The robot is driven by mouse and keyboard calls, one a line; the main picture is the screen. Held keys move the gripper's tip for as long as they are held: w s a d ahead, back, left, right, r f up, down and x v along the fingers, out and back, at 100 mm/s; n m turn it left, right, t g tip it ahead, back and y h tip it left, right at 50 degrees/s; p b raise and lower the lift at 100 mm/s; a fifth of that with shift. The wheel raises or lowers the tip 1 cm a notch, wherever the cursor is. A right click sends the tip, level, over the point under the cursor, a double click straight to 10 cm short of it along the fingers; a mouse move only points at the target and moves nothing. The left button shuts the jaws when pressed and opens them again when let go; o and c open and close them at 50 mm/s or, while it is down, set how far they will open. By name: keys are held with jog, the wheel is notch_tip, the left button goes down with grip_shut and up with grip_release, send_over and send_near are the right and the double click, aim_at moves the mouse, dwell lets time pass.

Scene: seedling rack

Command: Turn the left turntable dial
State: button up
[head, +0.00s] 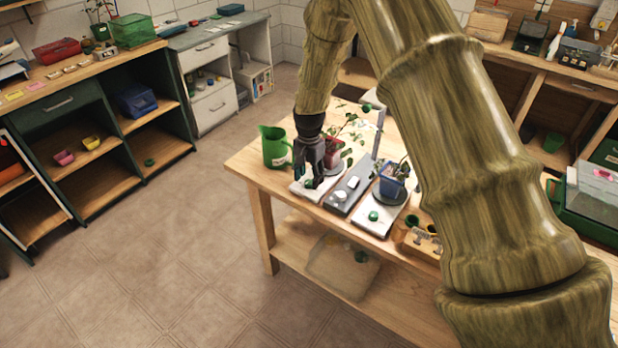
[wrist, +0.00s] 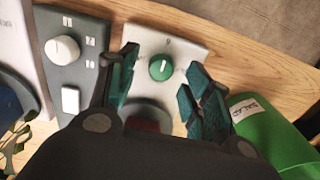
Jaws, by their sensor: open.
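The left turntable has a white base (head: 303,189) near the table's left end, with a red pot (head: 333,158) holding a plant behind my gripper. Its round green dial (wrist: 161,67) has a white mark and sits on the white base (wrist: 190,50) in the wrist view. My gripper (head: 312,179) points down over this base. In the wrist view its teal fingers (wrist: 161,60) are open, one on each side of the dial, with gaps visible. I cannot tell how far above the base the fingertips are. In the head view the gripper mostly hides the dial.
A green jug (head: 274,148) stands close left of my gripper; it also shows in the wrist view (wrist: 270,132). A grey control box (head: 348,190) with a white knob (wrist: 62,50) lies between the turntables. The right turntable (head: 380,222) carries a blue pot (head: 391,186) and has a green dial (head: 373,216).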

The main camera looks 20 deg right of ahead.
jog(key=shift+f, duration=1)
jog(key=c, duration=1.1)
jog(key=shift+o, duration=0.2)
